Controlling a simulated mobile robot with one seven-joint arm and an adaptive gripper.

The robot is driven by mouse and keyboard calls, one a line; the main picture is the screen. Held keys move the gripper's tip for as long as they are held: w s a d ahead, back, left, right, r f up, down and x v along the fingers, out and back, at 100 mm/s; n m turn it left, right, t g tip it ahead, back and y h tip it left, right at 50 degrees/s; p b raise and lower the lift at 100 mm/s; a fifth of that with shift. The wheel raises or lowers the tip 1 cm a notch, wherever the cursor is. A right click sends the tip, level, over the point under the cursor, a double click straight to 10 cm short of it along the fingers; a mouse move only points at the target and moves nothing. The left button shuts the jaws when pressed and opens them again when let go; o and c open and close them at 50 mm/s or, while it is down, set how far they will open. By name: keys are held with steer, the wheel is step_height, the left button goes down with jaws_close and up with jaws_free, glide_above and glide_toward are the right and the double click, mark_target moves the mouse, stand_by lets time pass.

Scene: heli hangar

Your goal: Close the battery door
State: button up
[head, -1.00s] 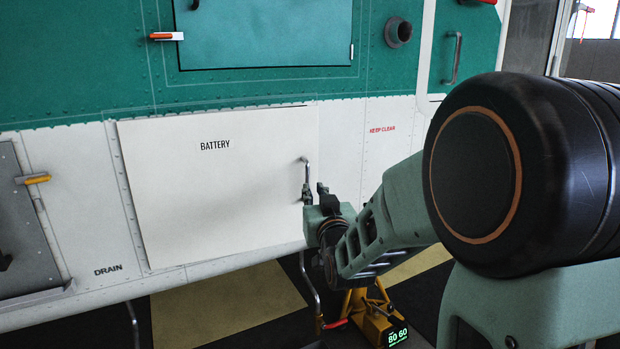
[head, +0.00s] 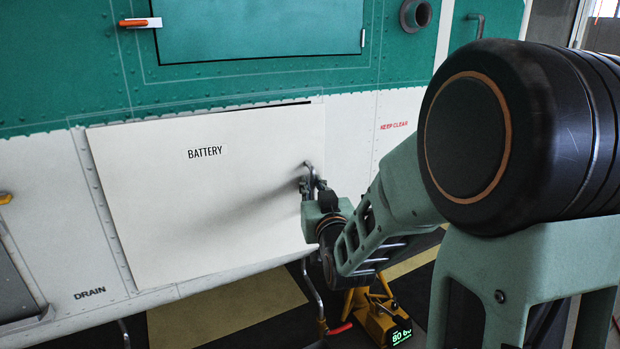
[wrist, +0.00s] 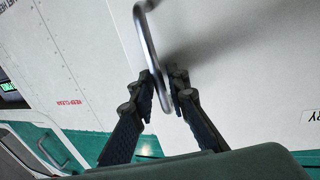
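The battery door (head: 170,215) is a white panel lettered BATTERY in the lower, white part of the helicopter's side. A dark gap (head: 285,104) shows along its top edge toward the right, so it stands slightly off the body. Its metal handle (head: 308,172) is near the right edge. My gripper (head: 318,185) is at this handle, in front of the door. In the wrist view, the two dark fingers of my gripper (wrist: 163,88) close in on either side of the handle (wrist: 148,40) near one end, apparently gripping it.
An orange-and-white latch (head: 140,22) and a teal panel (head: 260,30) are above the door. A yellow jack (head: 378,312) stands on the floor below my arm. A grey panel (head: 12,285) is at the far left.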

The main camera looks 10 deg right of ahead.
mark_target(304, 174)
steer(key=shift+w, duration=0.1)
jaws_close()
stand_by(0.4)
steer(key=w, duration=0.1)
steer(key=w+n+y+b, duration=0.1)
steer(key=w, duration=0.1)
steer(key=w+a+y, duration=0.1)
steer(key=shift+w+r, duration=0.3)
steer(key=shift+w, duration=0.1)
